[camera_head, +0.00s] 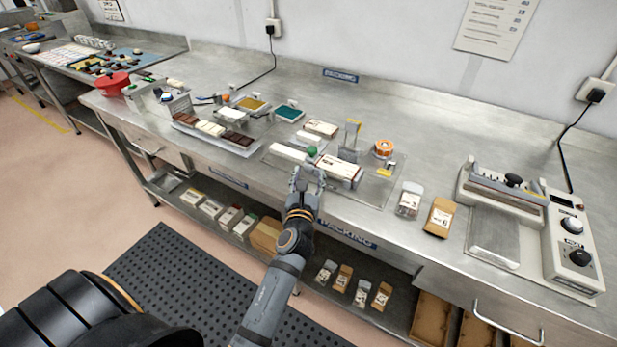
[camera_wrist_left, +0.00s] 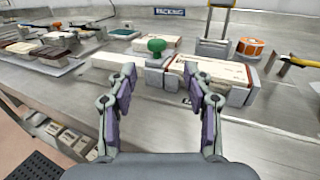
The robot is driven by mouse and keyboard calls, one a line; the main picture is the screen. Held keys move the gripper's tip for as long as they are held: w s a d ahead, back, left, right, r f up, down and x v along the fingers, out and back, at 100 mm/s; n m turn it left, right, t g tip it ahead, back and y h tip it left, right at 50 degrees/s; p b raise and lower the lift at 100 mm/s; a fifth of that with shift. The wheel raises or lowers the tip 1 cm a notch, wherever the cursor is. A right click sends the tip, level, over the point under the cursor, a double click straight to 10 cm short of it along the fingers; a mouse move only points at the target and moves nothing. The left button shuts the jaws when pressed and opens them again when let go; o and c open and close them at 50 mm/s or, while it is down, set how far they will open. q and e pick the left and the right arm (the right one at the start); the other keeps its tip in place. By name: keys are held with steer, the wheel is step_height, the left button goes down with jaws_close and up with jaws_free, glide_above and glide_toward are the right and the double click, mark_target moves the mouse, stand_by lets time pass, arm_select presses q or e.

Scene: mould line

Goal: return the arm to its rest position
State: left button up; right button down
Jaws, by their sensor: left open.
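My left arm reaches over the front edge of the steel packing bench (camera_head: 420,160). Its gripper (camera_head: 308,178) is near the bench front, by a green knob (camera_head: 312,151) and a white and red box (camera_head: 340,168). In the left wrist view the gripper (camera_wrist_left: 161,88) has its two fingers apart with nothing between them. The green knob (camera_wrist_left: 157,45) and the box (camera_wrist_left: 215,72) lie beyond the fingertips. My right gripper is not in view.
A tray of brown and white bars (camera_head: 218,131) lies left of the gripper. An orange tape roll (camera_head: 383,148), a small jar (camera_head: 409,199) and a brown packet (camera_head: 440,217) are to the right, then a sealing machine (camera_head: 500,195). A lower shelf holds small boxes (camera_head: 230,217).

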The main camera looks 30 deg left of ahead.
arm_select(q)
steer(key=shift+s+d, duration=0.1)
steer(key=shift+s, duration=0.25)
